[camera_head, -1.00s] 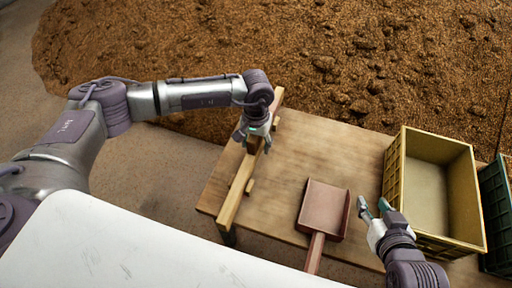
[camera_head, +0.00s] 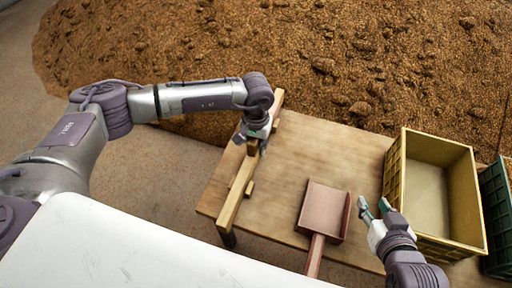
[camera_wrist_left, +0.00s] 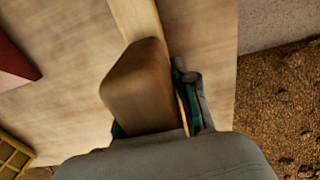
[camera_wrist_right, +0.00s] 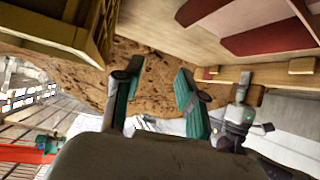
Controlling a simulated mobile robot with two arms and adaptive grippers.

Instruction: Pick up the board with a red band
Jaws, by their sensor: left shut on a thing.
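A long narrow wooden board (camera_head: 232,198) with blocks on its side stands along the left edge of the table. My left gripper (camera_head: 252,145) is shut on a wooden block of this board near its far end. In the left wrist view the block (camera_wrist_left: 140,82) sits between the left fingers, partly hidden by the gripper. The board's side shows in the right wrist view (camera_wrist_right: 262,75), with a small reddish patch near one block; the full band cannot be made out. My right gripper (camera_head: 376,208) is open and empty between the dustpan-like shovel and the yellow crate.
A reddish shovel (camera_head: 324,212) lies on the wooden table (camera_head: 305,150). A yellow crate (camera_head: 395,190) stands at the right, with a dark green crate (camera_head: 495,205) beside it. A large brown grain heap (camera_head: 300,60) lies behind the table.

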